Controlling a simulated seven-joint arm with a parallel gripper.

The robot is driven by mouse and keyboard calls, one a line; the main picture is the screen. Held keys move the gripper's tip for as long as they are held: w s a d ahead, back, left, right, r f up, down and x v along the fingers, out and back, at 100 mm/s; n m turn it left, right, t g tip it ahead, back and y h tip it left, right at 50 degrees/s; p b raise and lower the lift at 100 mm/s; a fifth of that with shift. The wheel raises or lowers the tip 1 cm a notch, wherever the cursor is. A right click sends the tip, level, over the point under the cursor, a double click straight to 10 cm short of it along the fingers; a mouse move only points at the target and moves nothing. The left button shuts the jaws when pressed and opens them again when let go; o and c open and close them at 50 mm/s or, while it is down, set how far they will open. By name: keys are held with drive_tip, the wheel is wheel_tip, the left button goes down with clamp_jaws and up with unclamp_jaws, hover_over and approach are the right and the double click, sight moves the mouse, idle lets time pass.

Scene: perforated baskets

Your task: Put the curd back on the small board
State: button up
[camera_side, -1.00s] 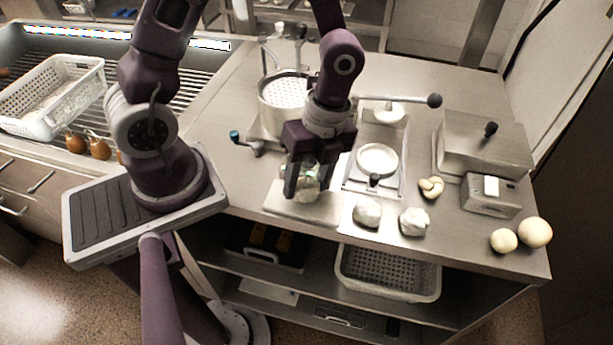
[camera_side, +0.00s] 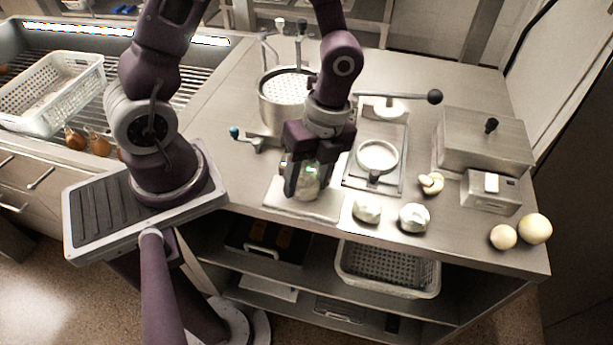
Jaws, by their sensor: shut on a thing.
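The curd (camera_side: 309,184) is a pale, whitish lump, partly hidden by my gripper's fingers. My gripper (camera_side: 303,183) points down and is shut on the curd. The small board (camera_side: 325,208) is a thin, light slab at the table's front edge, directly below the gripper. The curd is over or on the board; I cannot tell whether it touches the surface. Two similar white lumps, one left (camera_side: 367,208) and one right (camera_side: 414,217), sit on the table to the right of the board.
A press with a round white dish (camera_side: 377,157) stands right of the gripper. A perforated pot (camera_side: 287,97) stands behind. A knotted piece (camera_side: 431,183), a scale (camera_side: 491,194), a lidded metal box (camera_side: 484,146) and two round balls (camera_side: 519,234) occupy the right side.

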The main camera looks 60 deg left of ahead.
drive_tip(key=shift+f, duration=0.15)
drive_tip(key=o, duration=1.6)
drive_tip(key=shift+s+v, duration=0.25)
drive_tip(key=shift+v, duration=1.05)
drive_tip(key=shift+s+v, duration=0.3)
drive_tip(key=shift+v, duration=1.05)
drive_tip(key=shift+s+v, duration=0.25)
drive_tip(key=shift+v, duration=1.05)
drive_tip(key=shift+a+r, duration=0.1)
drive_tip(key=shift+r, duration=0.15)
drive_tip(key=s+a+r+n+t, duration=0.1)
drive_tip(key=s+r+n+t, duration=0.2)
drive_tip(key=r+n, duration=0.4)
drive_tip(key=s+a+r+n+t, duration=0.2)
drive_tip(key=r+n+t, duration=0.3)
drive_tip(key=n, duration=0.6)
wheel_tip(320, 180, up, 2)
drive_tip(key=shift+s+a+r+n, duration=0.25)
drive_tip(key=shift+s+a+n, duration=0.05)
drive_tip(key=shift+s, duration=0.55)
